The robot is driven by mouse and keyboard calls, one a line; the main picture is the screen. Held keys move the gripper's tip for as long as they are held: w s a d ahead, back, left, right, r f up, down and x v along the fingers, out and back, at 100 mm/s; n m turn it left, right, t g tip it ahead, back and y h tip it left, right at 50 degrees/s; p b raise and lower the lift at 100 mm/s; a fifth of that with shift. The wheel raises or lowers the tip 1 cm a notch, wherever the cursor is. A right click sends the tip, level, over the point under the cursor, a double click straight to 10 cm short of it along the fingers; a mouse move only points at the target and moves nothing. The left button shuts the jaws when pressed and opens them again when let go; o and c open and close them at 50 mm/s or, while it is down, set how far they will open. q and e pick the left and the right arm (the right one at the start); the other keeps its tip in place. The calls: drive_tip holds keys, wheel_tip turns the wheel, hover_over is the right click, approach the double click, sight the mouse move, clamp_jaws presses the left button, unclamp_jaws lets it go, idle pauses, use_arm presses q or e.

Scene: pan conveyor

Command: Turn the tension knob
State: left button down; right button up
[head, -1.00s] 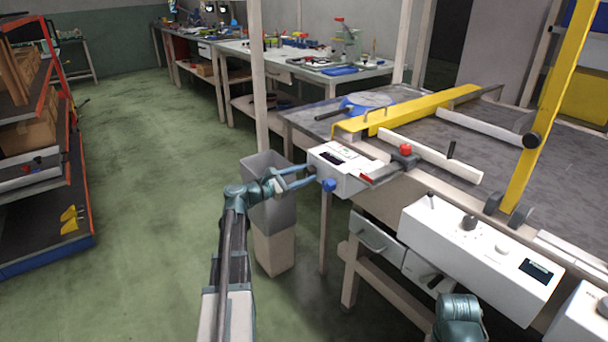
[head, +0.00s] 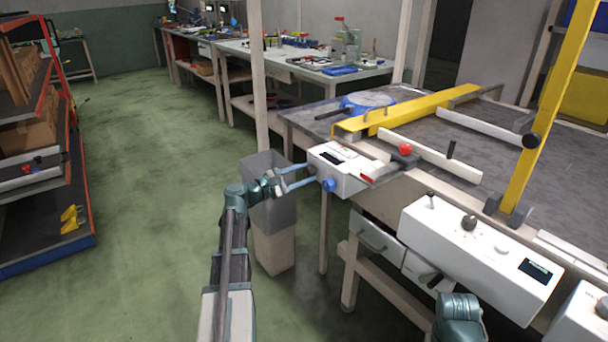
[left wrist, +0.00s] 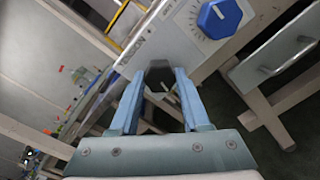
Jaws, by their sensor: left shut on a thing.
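The small white control box (head: 342,180) sits at the near left corner of the conveyor table. It bears a blue knob (head: 329,185), which also shows with a marked dial in the left wrist view (left wrist: 220,17). Beside it, a dark knob (left wrist: 160,73) sits between my left fingertips, near partly readable letters ending in "ION". My left gripper (head: 311,172) reaches the box's left face and is shut on the dark knob; its fingers (left wrist: 160,80) hide the knob's sides. The blue knob is outside the fingers. My right gripper is out of view.
A grey bin (head: 270,208) stands under my left wrist. A larger white panel (head: 470,255) with knobs is at the right. The green floor at left is open.

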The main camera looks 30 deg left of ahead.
use_arm(q)
drive_tip(key=shift+c, duration=1.8)
unclamp_jaws()
drive_tip(key=v, duration=1.4)
drive_tip(key=shift+w, duration=0.1)
